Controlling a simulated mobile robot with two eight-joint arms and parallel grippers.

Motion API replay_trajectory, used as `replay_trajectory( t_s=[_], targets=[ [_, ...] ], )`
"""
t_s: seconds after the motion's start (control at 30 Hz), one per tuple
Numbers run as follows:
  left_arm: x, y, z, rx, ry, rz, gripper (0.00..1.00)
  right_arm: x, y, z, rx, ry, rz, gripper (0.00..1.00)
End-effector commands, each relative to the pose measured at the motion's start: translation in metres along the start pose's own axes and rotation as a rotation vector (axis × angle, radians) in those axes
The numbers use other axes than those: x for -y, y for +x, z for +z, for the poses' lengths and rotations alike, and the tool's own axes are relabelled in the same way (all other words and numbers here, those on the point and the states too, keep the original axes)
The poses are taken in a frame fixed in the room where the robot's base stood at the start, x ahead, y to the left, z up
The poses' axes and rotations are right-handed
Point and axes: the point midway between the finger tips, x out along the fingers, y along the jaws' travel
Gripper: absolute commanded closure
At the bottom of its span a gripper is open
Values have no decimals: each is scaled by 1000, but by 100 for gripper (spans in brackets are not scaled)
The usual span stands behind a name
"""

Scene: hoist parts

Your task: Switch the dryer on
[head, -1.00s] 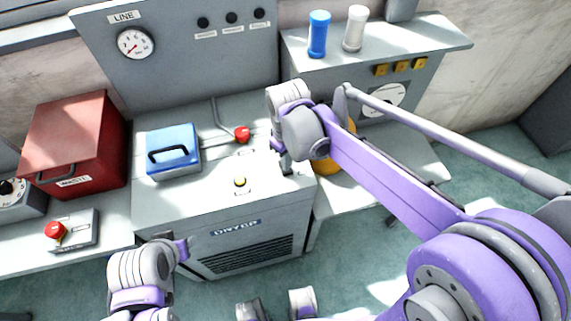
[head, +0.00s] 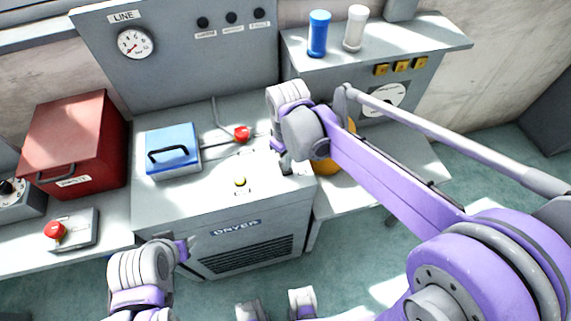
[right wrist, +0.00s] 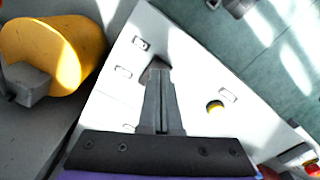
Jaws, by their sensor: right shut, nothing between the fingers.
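The dryer (head: 222,234) is a grey cabinet with a "DRYER" label and a vented front. A yellow button (head: 240,182) sits on its pale top; it also shows in the right wrist view (right wrist: 215,106), right of the fingers. My right gripper (head: 285,168) is at the top's right edge, shut and empty. In the right wrist view its fingertips (right wrist: 157,68) are over the top, beside small pale plates (right wrist: 140,43). Whether they touch anything, or hide a switch, I cannot tell. My left gripper (head: 182,249) is in front of the dryer, its fingers unclear.
A blue box with a handle (head: 172,150) and a red knob (head: 242,133) are on the dryer top. A red waste bin (head: 72,140) and red button box (head: 75,231) stand left. A yellow cylinder (right wrist: 60,45) lies beyond the dryer's right edge.

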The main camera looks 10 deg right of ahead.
Motion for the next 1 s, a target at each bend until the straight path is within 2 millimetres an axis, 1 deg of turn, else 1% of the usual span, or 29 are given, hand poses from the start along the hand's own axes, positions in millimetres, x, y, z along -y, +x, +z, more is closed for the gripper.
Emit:
replay_trajectory(
  t_s=[1.0],
  targets=[
    [0, 10, 8, 6, 0, 0, 50, 0, 16, 0, 0, 0, 0, 100]
  ],
)
